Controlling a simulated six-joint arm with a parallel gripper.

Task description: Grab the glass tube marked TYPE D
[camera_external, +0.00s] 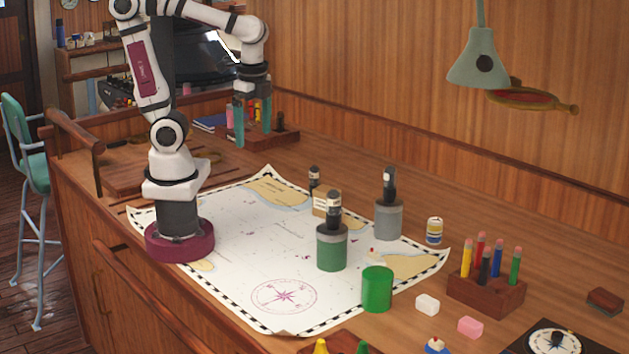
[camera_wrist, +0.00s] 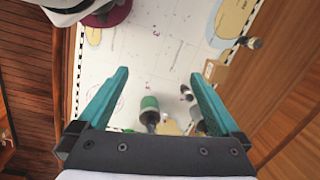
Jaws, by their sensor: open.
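No TYPE D marking is readable in either view, so I cannot tell which tube it is. Three small dark-topped glass tubes show in the external view. One tube (camera_external: 334,206) stands on a green-and-grey cylinder (camera_external: 332,249). Another tube (camera_external: 389,184) stands on a grey cylinder (camera_external: 388,221). A third tube (camera_external: 314,180) stands farther back, behind a small tan box (camera_external: 322,204). My gripper (camera_external: 252,124) is open and empty, raised at the back left, apart from all of them. In the wrist view my gripper (camera_wrist: 160,75) shows its teal fingers spread, with the green cylinder (camera_wrist: 150,103) between and below them.
A white chart (camera_external: 240,240) covers the middle of the wooden counter. A green can (camera_external: 377,290), a pen block (camera_external: 486,290), a small jar (camera_external: 434,230) and erasers (camera_external: 428,304) lie to the right. A lamp (camera_external: 478,60) hangs at upper right. A rack (camera_external: 275,138) stands near my gripper.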

